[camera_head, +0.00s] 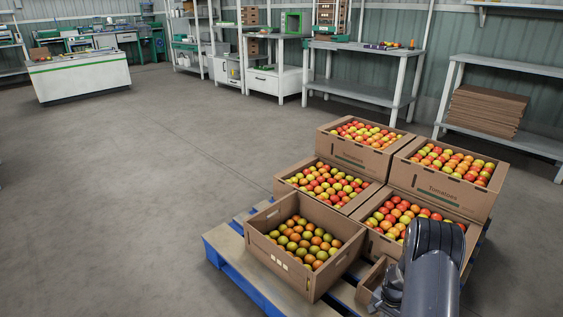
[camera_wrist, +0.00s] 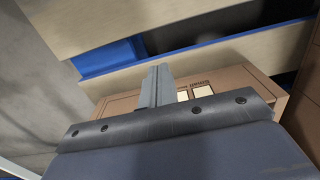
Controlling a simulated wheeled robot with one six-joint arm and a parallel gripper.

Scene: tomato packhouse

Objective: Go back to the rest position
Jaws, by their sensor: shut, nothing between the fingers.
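My gripper (camera_wrist: 157,86) shows in the wrist view as narrow grey fingers pressed together, with nothing between them. Behind them is a brown cardboard box wall (camera_wrist: 118,106) with printed text and two pale labels. I cannot tell whether the fingers touch the box. In the camera_head view my dark arm reaches in at the lower right, over the near right of the pallet (camera_head: 232,262). The fingertips are not clear there.
Several open tomato boxes, including the front one (camera_head: 283,278), a left one (camera_head: 285,186) and a right one (camera_head: 430,186), crowd the pallet. Part of another box (camera_head: 368,287) lies beside my arm. Shelving (camera_head: 500,65) and benches line the back wall. The left floor is clear.

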